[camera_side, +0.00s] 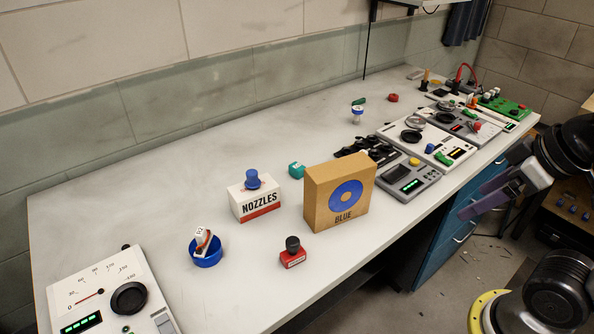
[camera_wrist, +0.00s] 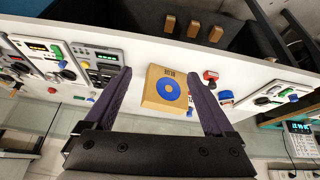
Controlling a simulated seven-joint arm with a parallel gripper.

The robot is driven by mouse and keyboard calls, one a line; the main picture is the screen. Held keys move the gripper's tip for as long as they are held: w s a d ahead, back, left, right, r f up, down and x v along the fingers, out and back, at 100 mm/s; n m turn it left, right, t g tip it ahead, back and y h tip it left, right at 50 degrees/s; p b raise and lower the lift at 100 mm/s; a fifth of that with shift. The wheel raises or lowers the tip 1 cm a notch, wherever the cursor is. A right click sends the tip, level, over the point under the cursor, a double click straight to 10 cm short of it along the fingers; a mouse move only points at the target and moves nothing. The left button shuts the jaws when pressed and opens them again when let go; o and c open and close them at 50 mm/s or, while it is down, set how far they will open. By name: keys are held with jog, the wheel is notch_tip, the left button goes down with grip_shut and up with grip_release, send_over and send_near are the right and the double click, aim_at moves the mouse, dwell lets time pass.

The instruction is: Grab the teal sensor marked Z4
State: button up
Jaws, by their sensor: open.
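A small teal block (camera_side: 296,170), which looks like the sensor, sits on the bench behind the cardboard box marked BLUE (camera_side: 322,210) and to the right of the NOZZLES box (camera_side: 243,205). Its marking is too small to read. I cannot make it out in the wrist view, where the BLUE box (camera_wrist: 155,98) stands between my fingers in the picture. My gripper (camera_side: 490,185) has purple fingers. It is open and empty at the right, off the bench's front edge and well away from the teal block. It also shows in the wrist view (camera_wrist: 159,76).
A red block with a dark knob (camera_side: 293,254) and a blue bowl holding a white part (camera_side: 206,252) stand nearer the front left. A dial panel (camera_side: 95,295) is at the left end. Instruments (camera_side: 428,146) crowd the right.

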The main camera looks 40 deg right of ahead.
jog(key=w+d+r+n+h, duration=0.1)
jog(key=w+r+n, duration=0.7)
jog(key=w+r, duration=0.3)
jog(key=n+g+h, duration=0.2)
jog(key=n+g, duration=0.2)
jog(key=n, duration=0.6)
send_over(297, 166)
jog(key=a, duration=0.2)
jog(key=f, duration=2.4)
jog(key=shift+s+d, duration=0.25)
jog(key=shift+s, duration=0.15)
jog(key=shift+a+x, duration=0.2)
jog(key=shift+x, duration=2.9)
jog(key=shift+s+f, duration=0.1)
jog(key=shift+s, duration=0.05)
grip_shut()
